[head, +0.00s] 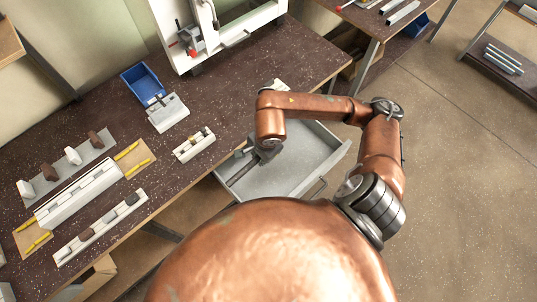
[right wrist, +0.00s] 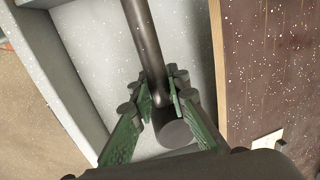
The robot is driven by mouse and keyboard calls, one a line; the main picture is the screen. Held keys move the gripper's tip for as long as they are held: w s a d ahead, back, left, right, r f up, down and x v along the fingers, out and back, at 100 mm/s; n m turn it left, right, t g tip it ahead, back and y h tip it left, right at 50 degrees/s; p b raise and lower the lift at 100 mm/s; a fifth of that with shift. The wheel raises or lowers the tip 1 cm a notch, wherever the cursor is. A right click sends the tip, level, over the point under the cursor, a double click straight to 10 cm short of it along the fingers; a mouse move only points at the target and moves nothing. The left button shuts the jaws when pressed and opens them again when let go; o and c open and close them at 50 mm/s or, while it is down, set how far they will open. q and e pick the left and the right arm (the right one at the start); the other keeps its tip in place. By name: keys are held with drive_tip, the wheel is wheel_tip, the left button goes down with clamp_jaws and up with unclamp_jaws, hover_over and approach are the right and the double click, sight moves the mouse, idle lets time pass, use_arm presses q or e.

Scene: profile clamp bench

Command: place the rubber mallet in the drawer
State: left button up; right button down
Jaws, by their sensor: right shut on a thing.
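The rubber mallet is in my right gripper (right wrist: 165,105). In the right wrist view its dark handle (right wrist: 143,40) runs up the picture from between the green fingers, and a dark rounded end (right wrist: 174,134) lies between them. In the head view my right gripper (head: 258,158) reaches down inside the open grey drawer (head: 310,155), near its left side. A dark bar, seemingly the mallet handle (head: 241,173), extends down-left from it over the drawer floor. I cannot tell whether the mallet touches the floor. My left gripper is out of view.
The drawer sticks out from the dark speckled bench (head: 225,85), whose edge runs beside it. A clamp fixture (head: 194,145) and a blue bin (head: 143,83) stand on the bench. The drawer's right part is empty.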

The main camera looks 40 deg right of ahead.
drive_tip(key=w+d+f, duration=0.1)
drive_tip(key=d+f, duration=0.2)
drive_tip(key=d, duration=0.1)
drive_tip(key=w+d+f, duration=0.2)
drive_tip(key=d+f, duration=0.1)
drive_tip(key=d, duration=0.1)
drive_tip(key=w+d+f, duration=0.2)
drive_tip(key=d+f, duration=0.1)
drive_tip(key=d, duration=0.1)
drive_tip(key=shift+w, duration=0.15)
drive_tip(key=shift+s+d+x, duration=0.1)
drive_tip(key=shift+d+x, duration=0.1)
drive_tip(key=shift+x, duration=0.8)
drive_tip(key=shift+s+d+x, duration=0.1)
drive_tip(key=shift+d+x, duration=0.15)
drive_tip(key=shift+x, duration=0.8)
drive_tip(key=shift+s+b, duration=0.1)
drive_tip(key=shift+b, duration=0.2)
drive_tip(key=shift+f, duration=0.25)
drive_tip(key=c, duration=1.8)
unclamp_jaws()
drive_tip(key=shift+c, duration=0.2)
drive_tip(key=shift+r, duration=0.1)
drive_tip(key=p+v, duration=0.1)
drive_tip(key=v, duration=1.1)
